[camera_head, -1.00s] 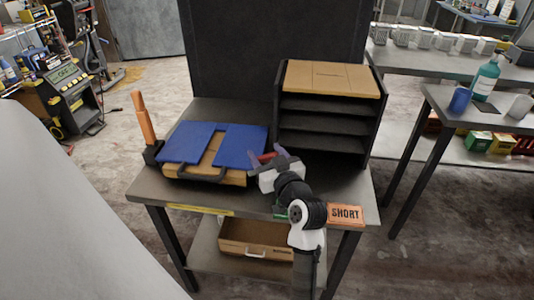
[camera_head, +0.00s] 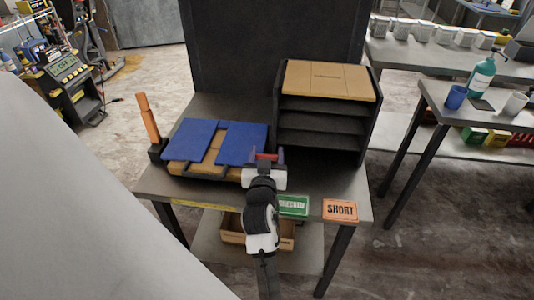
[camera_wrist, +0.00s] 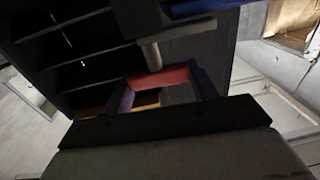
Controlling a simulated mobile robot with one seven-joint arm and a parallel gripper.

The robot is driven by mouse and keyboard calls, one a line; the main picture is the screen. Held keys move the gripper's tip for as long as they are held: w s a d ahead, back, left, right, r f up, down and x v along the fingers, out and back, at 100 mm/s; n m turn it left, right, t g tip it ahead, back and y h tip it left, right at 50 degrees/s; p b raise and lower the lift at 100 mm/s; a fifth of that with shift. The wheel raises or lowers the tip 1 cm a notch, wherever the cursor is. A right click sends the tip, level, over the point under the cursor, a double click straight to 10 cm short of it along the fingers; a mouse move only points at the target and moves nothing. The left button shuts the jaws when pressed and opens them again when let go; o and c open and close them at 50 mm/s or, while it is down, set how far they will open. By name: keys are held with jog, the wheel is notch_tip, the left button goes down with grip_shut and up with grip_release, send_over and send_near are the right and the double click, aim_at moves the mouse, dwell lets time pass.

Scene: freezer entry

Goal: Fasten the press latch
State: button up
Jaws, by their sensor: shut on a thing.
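The press (camera_head: 180,168), a wooden board with two blue panels (camera_head: 240,142), lies on the grey table. A red bar, which looks like its latch handle (camera_head: 266,156), is at the press's right front corner. In the wrist view, the red bar (camera_wrist: 163,76) spans the space between my two purple-blue fingers. My gripper (camera_head: 266,162) is shut on this red bar at the right edge of the press. A pale grey peg (camera_wrist: 150,54) stands just beyond the bar in the wrist view. My wrist hides part of the press's front right edge, and the latch's catch cannot be made out.
An orange upright handle (camera_head: 148,120) stands at the press's left. A black shelf rack (camera_head: 320,125) with a wooden top is close on the right. Green (camera_head: 293,205) and orange "SHORT" (camera_head: 340,210) signs are at the table's front edge. A wooden drawer box (camera_head: 232,236) sits below.

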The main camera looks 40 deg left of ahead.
jog(key=shift+f+m+t+h+b, duration=0.1)
jog(key=shift+m+t+h+b, duration=0.25)
jog(key=shift+h, duration=0.25)
jog(key=o, duration=1)
jog(key=b+v, duration=0.3)
jog(key=v, duration=1)
jog(key=shift+s+d, duration=0.2)
jog(key=shift+s, duration=0.15)
